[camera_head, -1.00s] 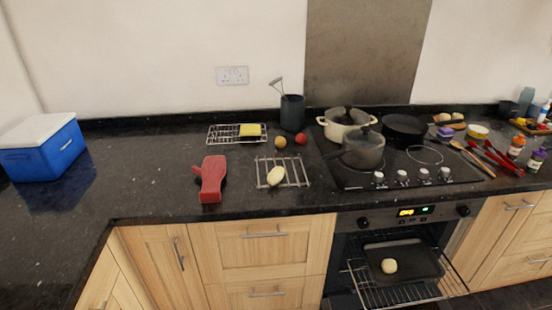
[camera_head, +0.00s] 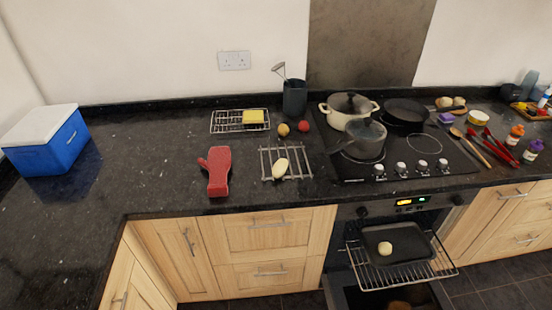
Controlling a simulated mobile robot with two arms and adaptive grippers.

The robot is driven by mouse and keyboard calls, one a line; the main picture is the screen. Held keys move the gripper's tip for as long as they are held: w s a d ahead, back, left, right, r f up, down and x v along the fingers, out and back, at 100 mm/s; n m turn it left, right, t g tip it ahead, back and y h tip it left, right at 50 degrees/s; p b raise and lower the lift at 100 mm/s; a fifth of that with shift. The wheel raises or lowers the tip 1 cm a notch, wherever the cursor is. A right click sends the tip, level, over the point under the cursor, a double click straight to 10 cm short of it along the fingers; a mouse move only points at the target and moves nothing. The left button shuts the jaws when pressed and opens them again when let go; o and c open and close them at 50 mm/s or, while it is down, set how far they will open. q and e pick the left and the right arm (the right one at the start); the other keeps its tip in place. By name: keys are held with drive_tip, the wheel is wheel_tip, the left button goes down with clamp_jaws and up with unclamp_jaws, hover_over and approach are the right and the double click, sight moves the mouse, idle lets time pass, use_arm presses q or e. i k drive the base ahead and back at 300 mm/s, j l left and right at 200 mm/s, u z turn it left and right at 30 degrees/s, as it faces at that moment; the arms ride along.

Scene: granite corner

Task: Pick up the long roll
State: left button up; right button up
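A long pale roll (camera_head: 280,169) lies on a wire rack (camera_head: 301,162) on the dark counter, left of the hob. A second, rounder pale roll (camera_head: 385,248) sits on a dark baking tray (camera_head: 410,240) on the pulled-out oven shelf. Neither of my grippers is in view, and nothing touches the long roll.
A red oven mitt (camera_head: 218,172) lies left of the rack. A rack with a yellow sponge (camera_head: 253,117), two small round fruits and a utensil pot (camera_head: 295,98) stand behind. Pots (camera_head: 364,139) crowd the hob. A blue cooler (camera_head: 48,140) is far left. The counter between is clear.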

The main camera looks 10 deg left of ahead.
sight(281, 168)
drive_tip(key=i+j, duration=0.7)
